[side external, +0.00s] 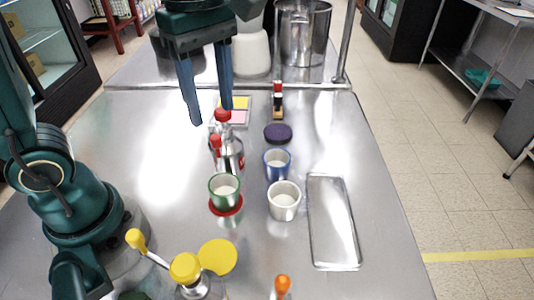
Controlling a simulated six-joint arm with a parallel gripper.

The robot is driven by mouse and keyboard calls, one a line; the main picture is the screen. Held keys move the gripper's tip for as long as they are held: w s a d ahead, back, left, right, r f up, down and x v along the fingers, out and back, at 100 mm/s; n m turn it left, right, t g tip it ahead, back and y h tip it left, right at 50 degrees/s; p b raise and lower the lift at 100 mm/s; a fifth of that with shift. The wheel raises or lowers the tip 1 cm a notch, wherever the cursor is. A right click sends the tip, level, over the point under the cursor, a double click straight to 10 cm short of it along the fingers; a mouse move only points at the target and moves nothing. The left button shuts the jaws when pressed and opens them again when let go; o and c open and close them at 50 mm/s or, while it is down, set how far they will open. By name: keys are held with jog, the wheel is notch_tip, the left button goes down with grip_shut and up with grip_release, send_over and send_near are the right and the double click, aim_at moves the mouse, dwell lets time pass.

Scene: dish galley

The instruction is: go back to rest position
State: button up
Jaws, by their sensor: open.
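My gripper (211,114) hangs at the upper middle of the side view, pointing down over the metal counter (150,160). Its two blue-grey fingers are spread apart, with nothing held between them. In the picture the fingertips are just above a bottle with a red cap (222,116); I cannot tell the true height gap. A green-rimmed cup (225,188) stands on a red coaster (228,211), apart from the gripper.
A blue-rimmed cup (277,165), a white cup (284,201), a purple disc (278,132) and a metal tray (333,225) are to the right. A yellow-capped bottle (186,269) and yellow disc (218,257) are in front. A steel pot (304,35) stands behind. The left-middle counter is clear.

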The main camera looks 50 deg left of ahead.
jog(key=shift+s+a+r, duration=0.1)
jog(key=shift+a+r, duration=0.05)
jog(key=shift+r, duration=0.25)
jog(key=s+a+f+m+t, duration=0.2)
jog(key=s+f+m+t, duration=0.2)
jog(key=m, duration=1.4)
jog(key=shift+s+a+f+t, duration=0.2)
jog(key=shift+s+t, duration=0.4)
jog(key=shift+t, duration=0.2)
